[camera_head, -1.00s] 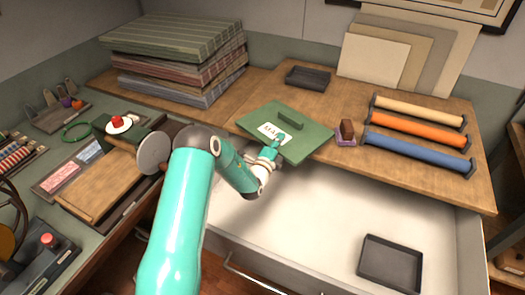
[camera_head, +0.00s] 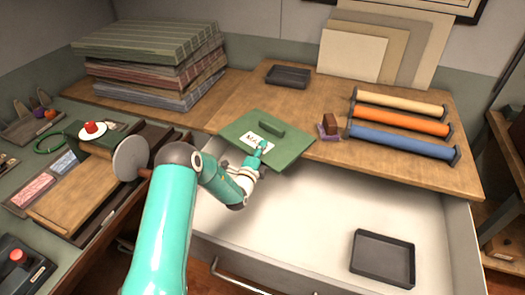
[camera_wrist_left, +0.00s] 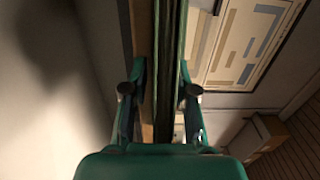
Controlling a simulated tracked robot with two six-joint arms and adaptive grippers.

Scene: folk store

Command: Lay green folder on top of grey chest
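The green folder (camera_head: 291,149), with a white label and a raised green bar, lies roughly flat at the front of the grey chest's wooden top (camera_head: 330,164). Its front part juts past the edge over the open drawer. My left gripper (camera_head: 262,148) is at the folder's front edge, with a finger over the label side. In the left wrist view the folder (camera_wrist_left: 169,60) appears edge-on between the fingers (camera_wrist_left: 162,82), with a gap on the left side. The gripper looks open around it. Whether the folder fully rests on the wood is hidden. My right gripper is out of view.
A dark tray (camera_head: 288,75) stands behind the green folder. A brown block on a purple base (camera_head: 330,127) and coloured rolls (camera_head: 400,122) lie to the right. The open drawer (camera_head: 300,215) holds another dark tray (camera_head: 383,258).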

